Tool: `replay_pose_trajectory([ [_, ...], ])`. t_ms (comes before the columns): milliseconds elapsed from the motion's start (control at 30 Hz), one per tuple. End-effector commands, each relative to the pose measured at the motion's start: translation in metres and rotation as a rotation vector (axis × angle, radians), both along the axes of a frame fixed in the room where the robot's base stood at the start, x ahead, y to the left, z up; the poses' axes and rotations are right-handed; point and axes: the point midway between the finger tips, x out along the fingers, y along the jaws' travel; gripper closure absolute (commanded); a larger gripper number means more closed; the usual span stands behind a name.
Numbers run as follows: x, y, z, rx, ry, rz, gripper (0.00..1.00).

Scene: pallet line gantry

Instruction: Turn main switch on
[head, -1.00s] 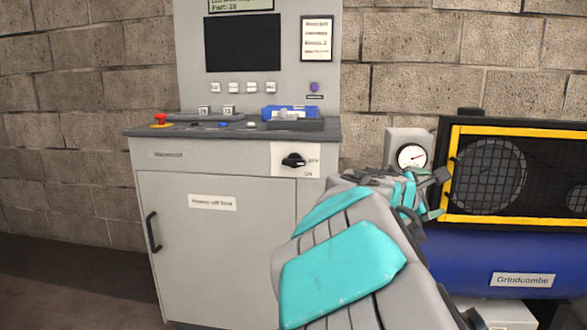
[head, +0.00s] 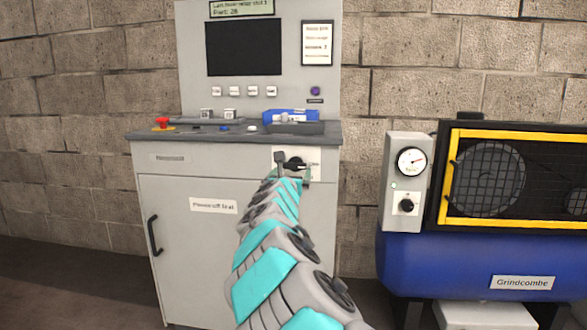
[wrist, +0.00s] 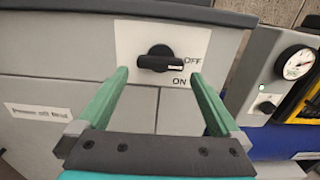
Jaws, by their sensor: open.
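The main switch is a black rotary knob (wrist: 160,61) on a white plate (wrist: 130,38) printed OFF and ON, on the front of the grey cabinet. Its handle lies roughly level, its white-marked end pointing right, nearest the OFF print; ON is below that end. In the head view the knob (head: 295,163) is partly covered by my gripper (head: 292,171). My gripper also shows in the wrist view (wrist: 160,76), with green fingers open and apart, one on each side below the knob. Nothing is between the fingers. I cannot tell any contact with the knob.
The grey cabinet (head: 180,250) carries a worktop with a red stop button (head: 162,123) and a blue item (head: 290,115). At right stands a blue compressor (head: 430,265) with a gauge (head: 411,161) and a second black knob (head: 406,205). A gap separates them.

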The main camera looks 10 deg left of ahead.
Motion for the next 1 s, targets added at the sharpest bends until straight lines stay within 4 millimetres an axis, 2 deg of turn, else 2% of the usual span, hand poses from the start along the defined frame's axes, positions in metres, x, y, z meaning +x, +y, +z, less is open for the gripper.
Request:
replay_pose_trajectory([
  [200, 0.023, 0.001, 0.0, 0.003, 0.002, 0.003, 0.0],
  [400, 0.034, -0.001, 0.001, 0.002, 0.001, 0.002, 0.0],
  [800, 0.039, -0.002, 0.0, 0.001, -0.001, -0.001, 0.0],
  [867, 0.039, -0.002, 0.0, 0.001, -0.001, -0.001, 0.05],
  [1000, 0.039, -0.002, 0.0, 0.001, -0.001, -0.001, 0.2],
])
